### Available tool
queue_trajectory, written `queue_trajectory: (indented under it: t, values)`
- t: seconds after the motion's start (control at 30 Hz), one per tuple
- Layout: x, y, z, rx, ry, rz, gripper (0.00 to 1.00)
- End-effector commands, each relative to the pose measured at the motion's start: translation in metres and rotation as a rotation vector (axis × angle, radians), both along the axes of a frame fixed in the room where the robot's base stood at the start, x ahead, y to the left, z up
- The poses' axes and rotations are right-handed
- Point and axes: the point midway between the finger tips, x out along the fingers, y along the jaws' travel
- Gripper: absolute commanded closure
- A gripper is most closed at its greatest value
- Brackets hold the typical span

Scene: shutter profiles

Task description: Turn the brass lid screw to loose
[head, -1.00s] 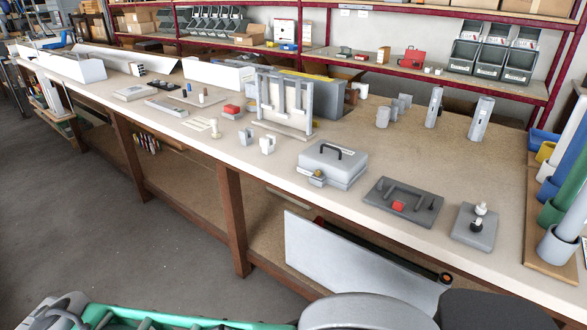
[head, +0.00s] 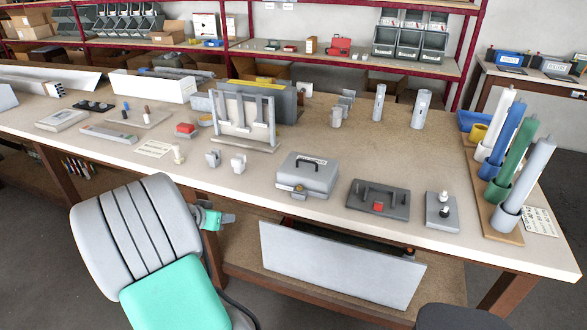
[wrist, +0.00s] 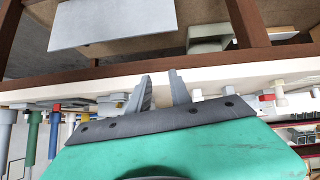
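A grey box (head: 308,176) with a black handle on its lid stands near the front edge of the bench. The brass lid screw (head: 297,190) shows small on the box's front side; which way it is turned is too small to tell. My gripper (wrist: 160,78) shows in the wrist view with its two fingers apart and nothing between them. In the head view, my grey and green arm stands in front of the bench, left of the box. The gripper is well away from the screw. I cannot make out the box clearly in the wrist view.
A dark plate with a red block (head: 378,206) and a grey plate with knobs (head: 442,212) stand right of the box. Coloured tubes (head: 518,150) stand at the right end.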

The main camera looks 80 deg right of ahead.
Motion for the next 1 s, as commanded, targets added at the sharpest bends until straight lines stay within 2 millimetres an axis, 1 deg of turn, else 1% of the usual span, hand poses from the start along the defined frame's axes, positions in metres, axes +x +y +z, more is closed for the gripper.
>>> queue_trajectory:
  t: [0.03,0.07,0.1,0.13,0.2,0.23,0.37,0.53,0.6,0.7,0.8,1.0]
  values:
    - [-0.039,-0.038,0.018,-0.082,0.009,-0.126,0.75]
    - [-0.059,-0.056,0.024,-0.138,0.009,-0.186,0.75]
    - [-0.084,-0.076,0.03,-0.203,0.013,-0.254,0.75]
    - [-0.099,-0.086,0.034,-0.244,0.015,-0.291,0.75]
    - [-0.123,-0.101,0.039,-0.311,0.023,-0.347,0.75]
    - [-0.13,-0.105,0.04,-0.33,0.025,-0.361,0.75]
    - [-0.141,-0.119,0.036,-0.35,0.027,-0.375,0.75]
    - [-0.155,-0.146,0.023,-0.347,0.026,-0.375,0.75]
    - [-0.16,-0.156,0.019,-0.348,0.025,-0.372,0.75]
    - [-0.164,-0.166,0.013,-0.347,0.024,-0.37,0.75]
    - [-0.166,-0.171,0.011,-0.348,0.024,-0.368,0.75]
    - [-0.165,-0.171,0.01,-0.348,0.023,-0.367,0.75]
